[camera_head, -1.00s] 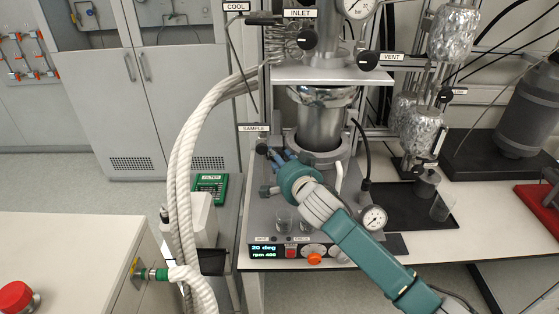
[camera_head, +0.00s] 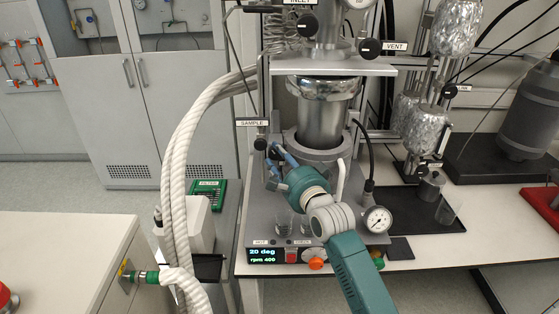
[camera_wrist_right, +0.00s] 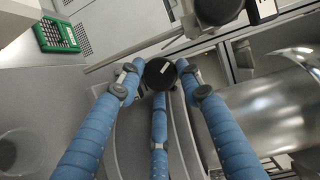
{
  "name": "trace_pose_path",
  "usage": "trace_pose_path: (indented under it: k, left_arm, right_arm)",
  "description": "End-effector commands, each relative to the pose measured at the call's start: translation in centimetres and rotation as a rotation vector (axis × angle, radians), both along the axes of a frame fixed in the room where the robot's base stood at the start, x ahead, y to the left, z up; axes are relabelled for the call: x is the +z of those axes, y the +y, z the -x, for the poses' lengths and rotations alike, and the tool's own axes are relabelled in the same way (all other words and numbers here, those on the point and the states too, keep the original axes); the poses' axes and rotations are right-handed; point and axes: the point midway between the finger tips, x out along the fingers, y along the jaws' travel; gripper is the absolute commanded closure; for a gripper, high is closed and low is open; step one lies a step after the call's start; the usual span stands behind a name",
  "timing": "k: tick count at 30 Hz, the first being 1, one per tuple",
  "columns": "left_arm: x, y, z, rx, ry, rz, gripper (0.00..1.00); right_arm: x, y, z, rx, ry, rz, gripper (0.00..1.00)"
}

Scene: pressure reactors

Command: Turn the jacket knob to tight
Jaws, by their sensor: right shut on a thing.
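A round black knob (camera_wrist_right: 160,73) with a small pale mark shows in the right wrist view. My right gripper (camera_head: 273,157) has its blue fingers closed around this knob. No label reading jacket is legible. Another black knob (camera_wrist_right: 217,9) is close beyond the fingertips in the wrist view. My left gripper is not in view.
White wrapped hoses (camera_head: 182,150) hang left of the reactor. Glass beakers (camera_head: 284,222) stand beneath my right wrist, behind the control panel (camera_head: 263,254) reading 20 deg and rpm 400. A pressure gauge (camera_head: 377,219) is to the right. The VENT knob (camera_head: 370,48) is higher up.

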Motion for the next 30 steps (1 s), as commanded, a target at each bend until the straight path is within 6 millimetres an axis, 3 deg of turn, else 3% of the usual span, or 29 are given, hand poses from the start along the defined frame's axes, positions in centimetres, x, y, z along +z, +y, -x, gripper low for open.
trace_pose_path:
  k: [13,14,15,25,30]
  left_arm:
    - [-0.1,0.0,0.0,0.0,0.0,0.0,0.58]
    - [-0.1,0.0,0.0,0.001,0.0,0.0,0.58]
    - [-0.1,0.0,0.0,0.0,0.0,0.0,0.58]
    - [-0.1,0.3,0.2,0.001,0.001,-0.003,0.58]
    - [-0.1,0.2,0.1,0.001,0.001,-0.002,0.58]
  right_arm:
    - [0.3,0.0,0.0,0.0,-0.006,-0.013,0.9]
    - [0.3,0.0,0.0,0.0,-0.006,-0.013,0.6]
    - [0.3,0.0,0.0,0.0,-0.006,-0.013,0.58]
    - [0.1,-0.1,0.3,0.0,-0.001,-0.012,0.58]
    - [0.1,-0.9,2.0,-0.001,-0.002,-0.014,0.58]
